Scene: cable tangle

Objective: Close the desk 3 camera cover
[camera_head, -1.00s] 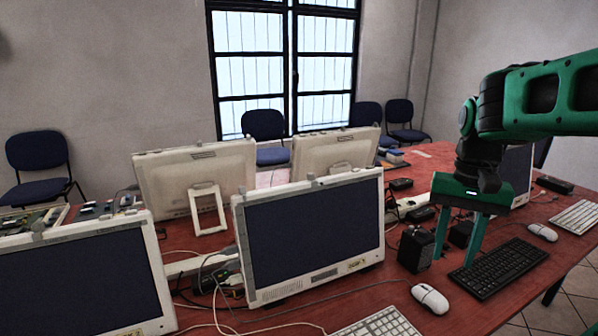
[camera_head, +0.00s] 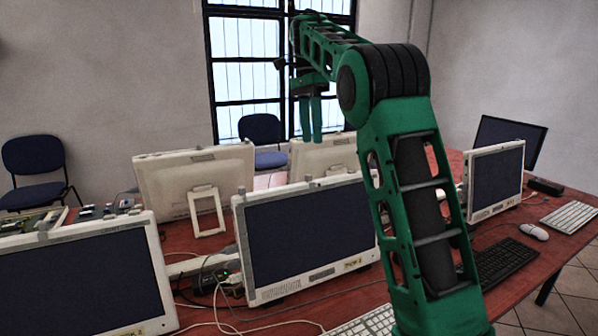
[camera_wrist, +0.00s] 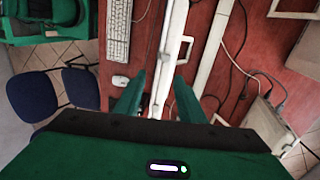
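Several white-framed monitors stand on the red desks. The front centre monitor (camera_head: 305,235) and front left monitor (camera_head: 80,280) carry small yellow desk labels whose numbers I cannot read. Two back monitors, left (camera_head: 195,180) and right (camera_head: 325,156), face away. Small pieces sit on the top edges; I cannot tell the desk 3 camera cover or its state. My gripper (camera_head: 311,118) points down, high in the picture near the back right monitor. In the wrist view its fingers (camera_wrist: 158,98) are apart and empty, with a white monitor edge between them.
Cables and a power strip lie between the front monitors. A black keyboard (camera_head: 503,262) and white mouse (camera_head: 534,231) are on the right. Blue chairs (camera_head: 36,170) stand along the wall. In the wrist view a white keyboard (camera_wrist: 118,28) and cables lie below.

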